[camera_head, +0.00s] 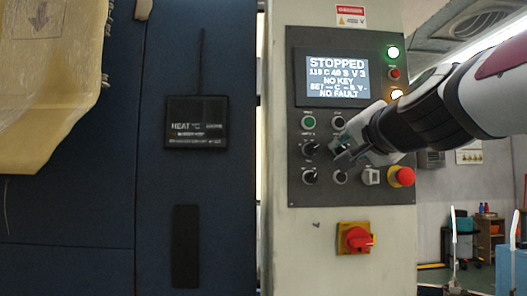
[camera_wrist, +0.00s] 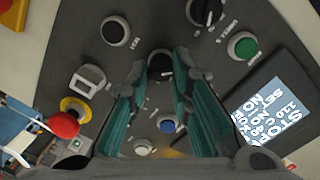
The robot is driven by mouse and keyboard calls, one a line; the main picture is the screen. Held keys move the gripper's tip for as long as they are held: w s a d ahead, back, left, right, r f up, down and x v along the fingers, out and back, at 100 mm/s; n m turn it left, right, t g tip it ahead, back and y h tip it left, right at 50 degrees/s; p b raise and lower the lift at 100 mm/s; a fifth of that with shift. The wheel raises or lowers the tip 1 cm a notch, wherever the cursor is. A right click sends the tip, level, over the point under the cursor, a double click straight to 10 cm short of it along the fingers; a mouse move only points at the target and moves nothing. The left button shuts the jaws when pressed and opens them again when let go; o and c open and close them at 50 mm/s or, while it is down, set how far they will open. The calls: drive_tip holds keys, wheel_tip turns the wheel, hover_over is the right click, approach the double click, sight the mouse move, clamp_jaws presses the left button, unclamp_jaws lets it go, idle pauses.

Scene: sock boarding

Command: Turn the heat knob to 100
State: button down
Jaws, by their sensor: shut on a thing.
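My gripper (camera_head: 345,158) is at the grey control panel (camera_head: 300,88), its fingers pointing at the panel's middle. In the wrist view its two teal-padded fingers (camera_wrist: 160,68) are closed on the sides of a black knob (camera_wrist: 158,58). This knob is hidden behind my gripper in the head view. Its label and pointer angle cannot be read, so I cannot tell from lettering that it is the heat knob. The screen (camera_head: 337,76) shows STOPPED, what looks like 110 C 40 S V 3, NO KEY, a SET line with dashes, and NO FAULT.
A white square switch (camera_head: 370,176) and a red emergency button (camera_head: 402,177) are at lower right. A green button (camera_head: 308,122) is at upper left; a red rotary switch (camera_head: 356,239) is lower down.

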drive_tip(key=shift+r+n, duration=0.2)
drive_tip(key=shift+n, duration=0.7)
drive_tip(key=c, duration=1.6)
unclamp_jaws()
drive_tip(key=shift+o, duration=0.7)
drive_tip(key=shift+f, duration=0.1)
drive_tip(key=s, duration=1.2)
drive_tip(key=shift+r, duration=0.4)
